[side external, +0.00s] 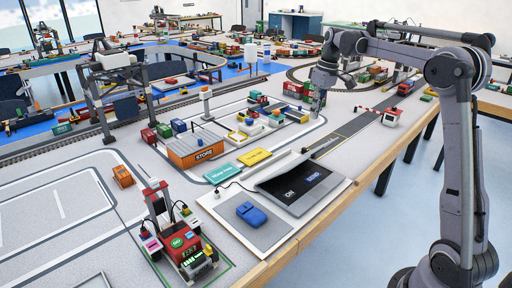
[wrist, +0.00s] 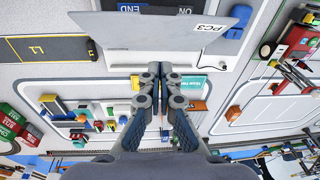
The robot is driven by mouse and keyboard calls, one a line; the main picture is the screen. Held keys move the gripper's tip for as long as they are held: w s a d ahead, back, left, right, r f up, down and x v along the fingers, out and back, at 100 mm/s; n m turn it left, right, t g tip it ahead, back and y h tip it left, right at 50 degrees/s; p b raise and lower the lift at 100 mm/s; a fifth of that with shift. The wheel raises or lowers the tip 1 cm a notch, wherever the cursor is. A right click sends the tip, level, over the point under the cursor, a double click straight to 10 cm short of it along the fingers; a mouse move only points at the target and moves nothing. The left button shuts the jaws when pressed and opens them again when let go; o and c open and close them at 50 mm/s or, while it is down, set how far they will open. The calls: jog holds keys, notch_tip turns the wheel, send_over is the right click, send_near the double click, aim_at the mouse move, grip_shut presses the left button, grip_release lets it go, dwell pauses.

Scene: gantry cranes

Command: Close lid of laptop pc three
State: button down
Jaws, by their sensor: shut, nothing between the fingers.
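Laptop PC3 sits on a white board near the table's front edge. Its dark base (side external: 300,188) shows ON and END buttons. Its pale lid (side external: 270,168) is raised and tilted on the far side of the base. In the wrist view the lid (wrist: 150,32) fills the upper middle, with a "PC3" label on it, and hides part of the base. My gripper (side external: 316,113) is above the table beyond the lid. In the wrist view my gripper (wrist: 160,70) is shut and empty, its fingertips just below the lid's edge; whether they touch it I cannot tell.
A blue mouse (side external: 252,214) lies on a grey pad left of the laptop. A teal sign (side external: 223,174) and yellow sign (side external: 254,157) lie beyond the lid. An orange store container (side external: 195,148) and several small blocks stand farther back. A road strip runs right of them.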

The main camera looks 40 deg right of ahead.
jog(key=shift+g+h, duration=0.5)
jog(key=shift+g, duration=0.2)
jog(key=f, duration=0.3)
jog(key=s+f, duration=0.1)
jog(key=f, duration=0.4)
jog(key=shift+s+a+f, duration=0.25)
jog(key=shift+a+f, duration=0.05)
jog(key=shift+a, duration=0.1)
jog(key=shift+s+f, duration=0.55)
jog(key=shift+s, duration=0.05)
